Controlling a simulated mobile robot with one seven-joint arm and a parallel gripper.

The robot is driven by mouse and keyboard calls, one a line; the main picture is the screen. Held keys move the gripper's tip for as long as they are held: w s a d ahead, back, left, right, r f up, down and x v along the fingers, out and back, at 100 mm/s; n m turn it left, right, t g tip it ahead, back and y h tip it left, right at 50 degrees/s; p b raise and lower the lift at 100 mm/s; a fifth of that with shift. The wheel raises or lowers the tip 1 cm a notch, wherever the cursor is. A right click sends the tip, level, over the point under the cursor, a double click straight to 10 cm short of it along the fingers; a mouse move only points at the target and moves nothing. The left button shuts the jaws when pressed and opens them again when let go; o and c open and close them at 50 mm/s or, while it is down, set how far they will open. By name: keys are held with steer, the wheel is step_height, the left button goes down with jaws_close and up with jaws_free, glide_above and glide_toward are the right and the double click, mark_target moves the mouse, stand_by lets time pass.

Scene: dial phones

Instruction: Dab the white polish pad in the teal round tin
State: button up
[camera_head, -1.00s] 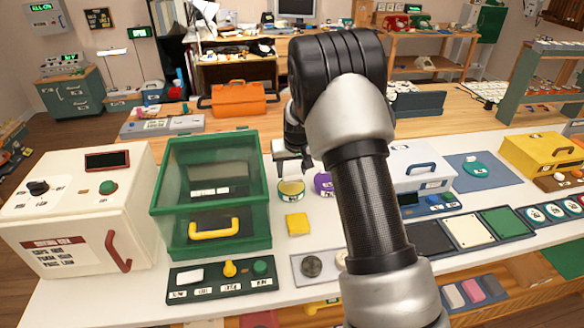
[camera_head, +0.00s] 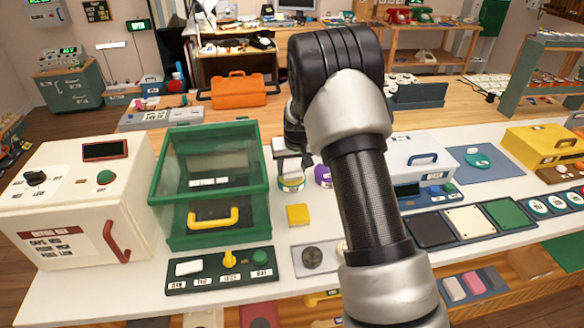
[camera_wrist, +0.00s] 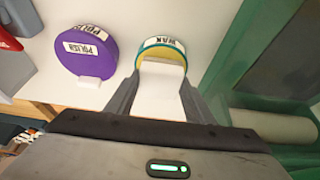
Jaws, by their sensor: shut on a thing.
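The teal round tin (camera_wrist: 139,54) has a yellow inside and a white label that seems to read WAX. In the head view the tin (camera_head: 291,186) stands on the white worktop behind the yellow block. My gripper (camera_wrist: 159,78) is shut on the white polish pad (camera_wrist: 160,92), and the pad's far end overlaps the near part of the tin's yellow inside. In the head view my gripper (camera_head: 292,168) is directly over the tin. I cannot tell whether the pad touches the yellow surface.
A purple round tin (camera_wrist: 88,52) labelled POLISH stands close beside the teal tin. The green glass-sided box (camera_head: 210,225) with a yellow handle is on the left. A yellow block (camera_head: 298,215) sits in front. My arm hides part of the worktop to the right.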

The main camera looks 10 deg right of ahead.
mark_target(292, 168)
steer(key=shift+f+b, duration=0.6)
stand_by(1.6)
steer(key=shift+r, duration=0.1)
steer(key=shift+r+p, duration=1.9)
steer(key=shift+r, duration=1.55)
